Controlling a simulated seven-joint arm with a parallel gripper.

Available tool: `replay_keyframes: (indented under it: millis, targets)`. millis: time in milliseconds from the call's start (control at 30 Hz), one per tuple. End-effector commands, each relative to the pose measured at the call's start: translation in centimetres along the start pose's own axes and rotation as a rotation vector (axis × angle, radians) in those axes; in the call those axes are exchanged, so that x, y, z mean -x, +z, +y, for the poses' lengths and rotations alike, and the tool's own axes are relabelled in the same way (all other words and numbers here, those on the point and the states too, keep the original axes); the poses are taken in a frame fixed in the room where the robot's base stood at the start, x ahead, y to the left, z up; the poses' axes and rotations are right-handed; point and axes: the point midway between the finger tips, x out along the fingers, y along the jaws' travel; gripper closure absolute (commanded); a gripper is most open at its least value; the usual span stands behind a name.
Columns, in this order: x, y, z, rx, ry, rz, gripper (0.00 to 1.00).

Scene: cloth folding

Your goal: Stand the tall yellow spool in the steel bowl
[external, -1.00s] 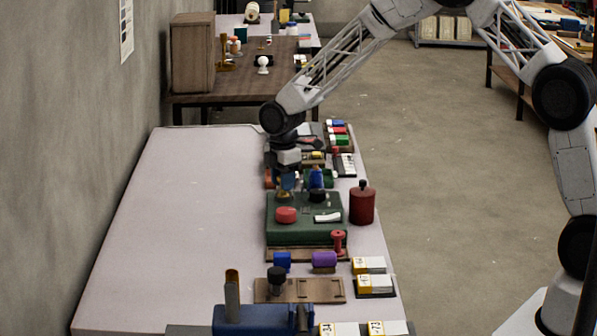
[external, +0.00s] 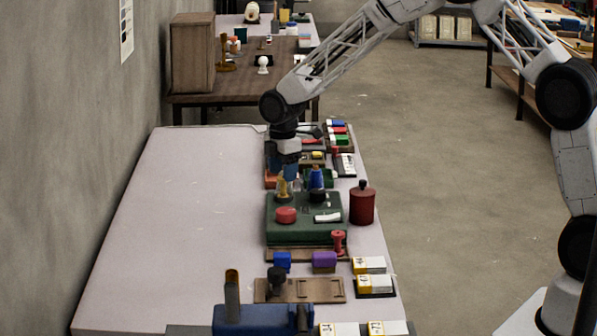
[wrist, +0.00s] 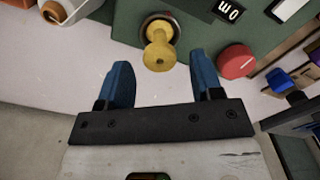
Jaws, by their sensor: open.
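The tall yellow spool (external: 282,188) stands at the left edge of the green case in the external view. In the wrist view the yellow spool (wrist: 158,52) has its lower end inside a round, dark-rimmed steel bowl (wrist: 172,19); it looks upright. The bowl is too small to make out clearly in the external view. My gripper (external: 285,174) is just above the spool, with its blue fingers pointing down. In the wrist view my gripper (wrist: 160,61) is open, its fingers apart on either side of the spool's top and not touching it.
The green case (external: 285,236) also carries a red round piece (external: 286,215) and a white labelled piece (external: 327,217). A blue piece (external: 317,178) stands close to the right of the gripper. A dark red canister (external: 362,204) is farther right. The table's left side is clear.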

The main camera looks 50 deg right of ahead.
Motion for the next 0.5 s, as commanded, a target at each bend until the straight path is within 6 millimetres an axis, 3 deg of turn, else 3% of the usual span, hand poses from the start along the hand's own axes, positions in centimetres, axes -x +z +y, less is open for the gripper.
replay_keyframes:
  millis: [500]
  targets:
    - [7.8,0.0,0.0,0.0,0.001,0.0,0.4]
